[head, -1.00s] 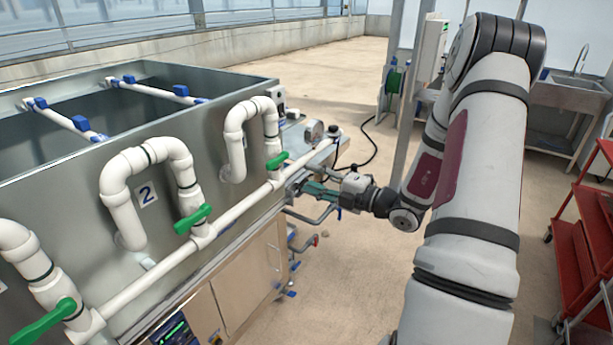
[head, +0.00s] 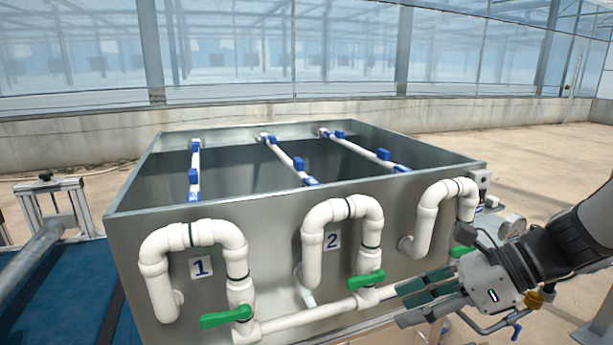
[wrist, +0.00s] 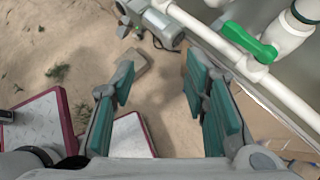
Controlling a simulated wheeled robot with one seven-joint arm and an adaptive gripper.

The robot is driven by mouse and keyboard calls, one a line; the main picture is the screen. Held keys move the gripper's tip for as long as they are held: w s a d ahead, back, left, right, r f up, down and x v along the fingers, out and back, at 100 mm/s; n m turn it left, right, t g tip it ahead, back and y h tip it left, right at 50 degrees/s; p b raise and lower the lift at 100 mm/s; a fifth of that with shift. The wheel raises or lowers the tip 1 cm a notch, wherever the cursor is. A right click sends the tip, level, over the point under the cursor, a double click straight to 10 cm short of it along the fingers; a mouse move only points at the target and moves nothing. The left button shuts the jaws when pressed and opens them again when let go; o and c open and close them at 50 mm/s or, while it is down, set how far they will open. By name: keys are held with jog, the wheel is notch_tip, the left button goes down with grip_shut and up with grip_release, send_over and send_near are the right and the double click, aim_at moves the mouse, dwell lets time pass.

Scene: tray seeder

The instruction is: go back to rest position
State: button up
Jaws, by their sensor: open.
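My gripper (head: 418,296) is at the lower right of the head view, in front of the right part of the tank's pipework. Its green-padded fingers point left and stand apart. In the wrist view the fingers (wrist: 165,95) are spread with nothing between them, over the bare floor. A green valve handle (wrist: 248,41) on the white pipe is at the upper right of the wrist view, apart from the fingers. My forearm enters the head view from the right edge.
The grey metal tank (head: 275,225) has white pipes and green handles (head: 226,317) on its front. A blue surface (head: 60,290) lies at the left. A round gauge (head: 513,226) is close behind my gripper. Open floor (head: 540,150) stretches behind the tank at the right.

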jog(key=s+d+r+n+t+h, duration=0.1)
jog(key=s+r+n+h, duration=0.2)
jog(key=n, duration=0.8)
jog(key=s+d+r+n+t+h, duration=0.1)
jog(key=s+r+n+h, duration=0.2)
jog(key=s+n+h, duration=0.4)
jog(key=s+n, duration=0.3)
jog(key=n, duration=0.2)
jog(key=shift+d+r, duration=0.15)
jog(key=shift+d, duration=0.2)
jog(key=shift+d, duration=0.1)
